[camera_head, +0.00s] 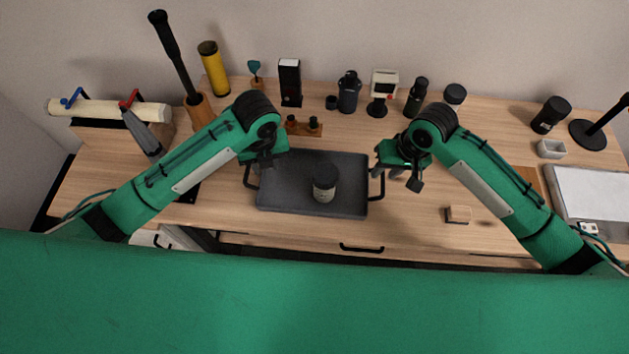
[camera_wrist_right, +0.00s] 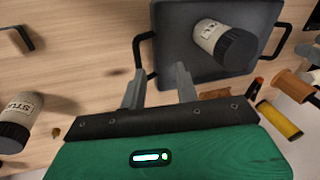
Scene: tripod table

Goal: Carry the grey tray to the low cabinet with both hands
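The dark grey tray (camera_head: 290,200) lies flat on the wooden table, with a black handle at each short side. A dark-lidded jar with a pale label (camera_head: 323,186) stands on it; the jar also shows in the right wrist view (camera_wrist_right: 222,42). My left gripper (camera_head: 262,162) is at the tray's left handle (camera_head: 250,178); its fingers are mostly hidden, so its grip is unclear. My right gripper (camera_head: 388,168) is beside the right handle (camera_head: 378,187). In the right wrist view its fingers (camera_wrist_right: 158,88) are apart, with the handle (camera_wrist_right: 138,48) just beyond them. I cannot identify the low cabinet.
Bottles, a yellow cylinder (camera_head: 213,68) and a wooden holder (camera_head: 304,127) stand behind. A white front with a black handle (camera_head: 155,239) shows below the table's left front. The table's front edge has a black handle (camera_head: 361,248).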

